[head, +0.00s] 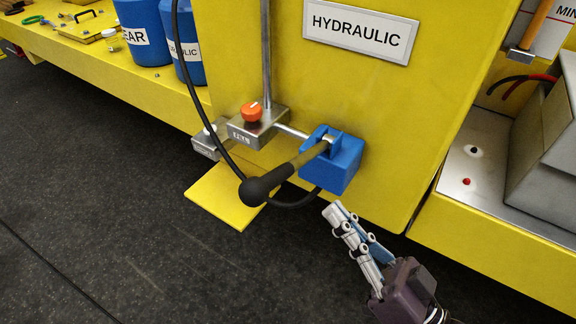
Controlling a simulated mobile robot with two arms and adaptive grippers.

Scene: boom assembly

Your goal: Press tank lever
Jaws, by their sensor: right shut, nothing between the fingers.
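The tank lever (287,170) is a dark rod with a black rounded knob. It comes out of a blue block (341,169) on the yellow hydraulic tank (375,110) and points toward the lower left. My right gripper (336,211) is shut and empty. Its fingertips are below the blue block and to the right of the lever's knob, apart from both in the picture. My left gripper is not in view.
A metal block with an orange knob (251,111) is left of the lever. A black hose (182,85) loops down behind the lever. A yellow plate (224,195) juts out below. Blue containers (143,32) stand on the left ledge. Dark floor (120,200) is clear.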

